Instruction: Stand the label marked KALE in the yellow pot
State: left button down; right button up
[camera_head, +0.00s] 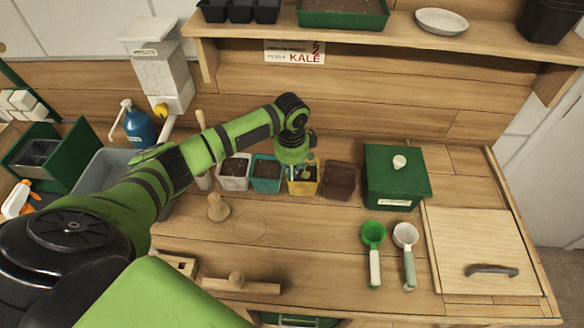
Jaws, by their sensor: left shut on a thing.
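The yellow pot (303,188) stands in a row of small square pots with dark soil, between a teal pot (266,186) and a brown pot (339,192). My left gripper (306,168) points down right over the yellow pot and hides part of its rim and soil. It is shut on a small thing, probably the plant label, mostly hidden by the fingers. I cannot read any marking on it or tell whether its lower end touches the soil. My right gripper is not in view.
A white pot (235,183) stands left of the teal one. A green lidded box (396,178) is right of the brown pot. Two scoops (374,235) lie in front of it. A KALE notice (294,52) hangs behind.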

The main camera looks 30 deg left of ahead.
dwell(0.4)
pick_arm(q)
jog(key=c, duration=1.3)
grip_release()
notch_tip(320, 180, up, 3)
jog(key=p, duration=0.2)
jog(key=shift+f+p, duration=0.2)
jog(key=shift+p, duration=0.2)
jog(key=shift+r, duration=3.25)
jog(key=shift+f, duration=0.1)
